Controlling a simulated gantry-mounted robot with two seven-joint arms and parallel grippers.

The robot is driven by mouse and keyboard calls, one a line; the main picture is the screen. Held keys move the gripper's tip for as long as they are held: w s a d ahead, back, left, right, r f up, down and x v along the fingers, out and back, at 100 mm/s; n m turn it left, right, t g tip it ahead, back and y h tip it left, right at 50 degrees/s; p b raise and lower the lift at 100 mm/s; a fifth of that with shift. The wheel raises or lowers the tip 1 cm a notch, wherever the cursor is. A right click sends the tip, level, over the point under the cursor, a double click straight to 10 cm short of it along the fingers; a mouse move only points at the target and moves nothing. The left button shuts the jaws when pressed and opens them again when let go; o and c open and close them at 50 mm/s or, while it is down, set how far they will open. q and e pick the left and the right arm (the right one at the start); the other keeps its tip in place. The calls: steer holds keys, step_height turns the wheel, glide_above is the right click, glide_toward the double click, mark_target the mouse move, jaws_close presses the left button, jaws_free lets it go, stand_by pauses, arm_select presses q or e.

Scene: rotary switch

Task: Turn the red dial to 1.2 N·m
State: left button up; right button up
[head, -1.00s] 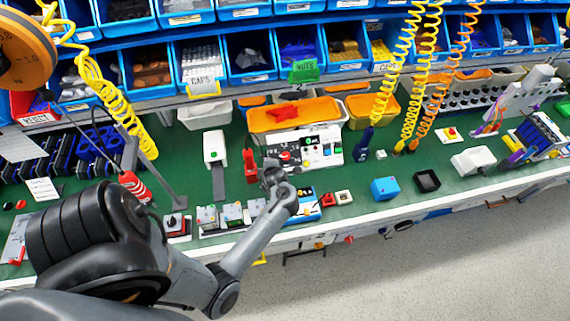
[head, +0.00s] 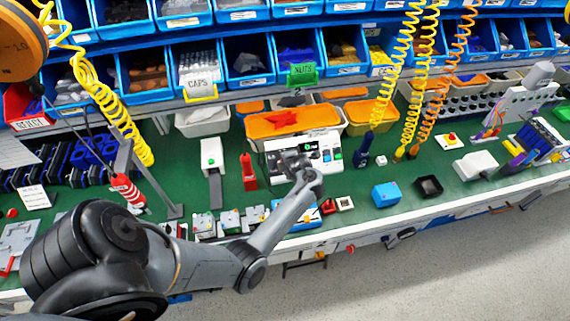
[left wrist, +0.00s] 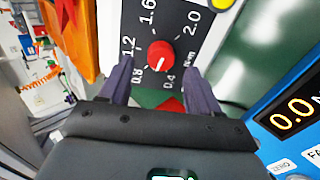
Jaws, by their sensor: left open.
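The red dial (left wrist: 161,55) sits on a dark scale plate (left wrist: 188,12) marked 0.4, 0.8, 1.2, 1.6 and 2.0 N·m. A small pale mark on its lower edge seems to face the 0.4 to 0.8 side, but it is too small to read surely. My left gripper (left wrist: 158,82) is open, its fingers on either side and just short of the dial, with nothing between them. In the head view my left gripper (head: 298,165) is in front of the white control panel (head: 331,163) and hides the dial. My right gripper is not in view.
A blue device (left wrist: 300,110) with a lit 0.0 display is close to the right in the wrist view. An orange bin (head: 262,127) stands behind the panel. A red bottle (head: 248,172) is to its left.

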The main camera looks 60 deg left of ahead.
arm_select(q)
steer(key=shift+x, duration=1.5)
steer(key=shift+c, duration=0.4)
steer(key=c, duration=1)
